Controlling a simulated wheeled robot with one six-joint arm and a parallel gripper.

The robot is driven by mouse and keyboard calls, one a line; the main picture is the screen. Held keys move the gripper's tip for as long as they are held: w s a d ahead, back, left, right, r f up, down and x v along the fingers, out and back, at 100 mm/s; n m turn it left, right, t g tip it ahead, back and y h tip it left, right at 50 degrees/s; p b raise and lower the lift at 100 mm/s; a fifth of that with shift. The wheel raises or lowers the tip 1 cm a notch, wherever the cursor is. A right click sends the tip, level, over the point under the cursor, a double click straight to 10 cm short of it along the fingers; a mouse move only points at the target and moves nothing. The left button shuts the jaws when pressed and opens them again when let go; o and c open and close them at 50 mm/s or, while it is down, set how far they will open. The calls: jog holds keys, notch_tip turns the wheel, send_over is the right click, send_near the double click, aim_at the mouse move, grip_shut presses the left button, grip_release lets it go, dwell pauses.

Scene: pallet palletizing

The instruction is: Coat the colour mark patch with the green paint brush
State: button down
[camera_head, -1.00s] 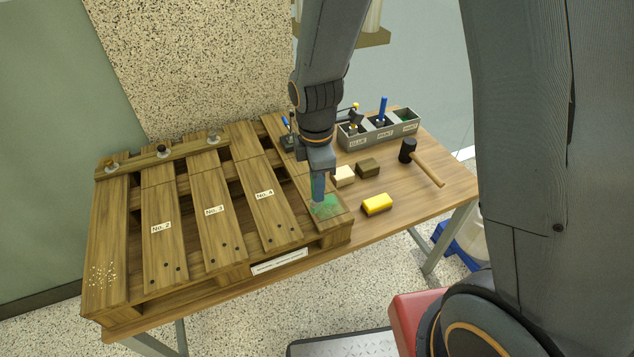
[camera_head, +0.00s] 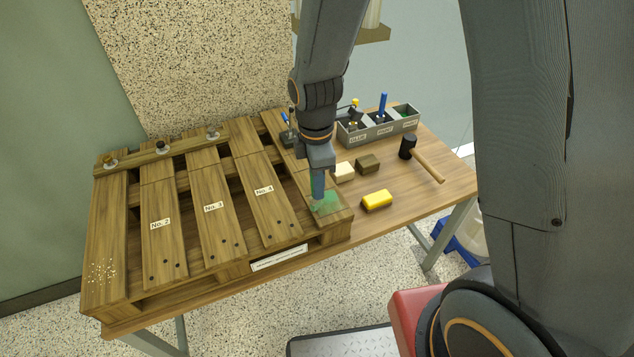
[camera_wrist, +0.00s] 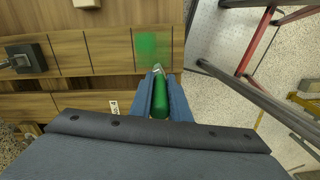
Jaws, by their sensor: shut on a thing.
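The colour mark patch (camera_head: 327,207) is a green area on the near right end of the rightmost pallet board. It also shows in the wrist view (camera_wrist: 147,46), where its green looks uneven. My gripper (camera_head: 318,192) points down over the patch. In the wrist view my gripper (camera_wrist: 160,88) is shut on the green paint brush (camera_wrist: 160,104), with its green handle between the two blue fingers. The brush's pale tip end points toward the patch. The fingers largely hide the brush in the head view, and I cannot tell whether the bristles touch the wood.
The wooden pallet (camera_head: 221,240) carries boards labelled No. 2 to No. 4. To its right on the table lie a yellow sponge (camera_head: 377,201), two small blocks (camera_head: 367,163) and a mallet (camera_head: 424,165). A grey compartment holder (camera_head: 378,130) stands behind, with a blue-handled tool in it.

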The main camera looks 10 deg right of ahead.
jog(key=shift+f, duration=0.5)
jog(key=shift+d, duration=0.15)
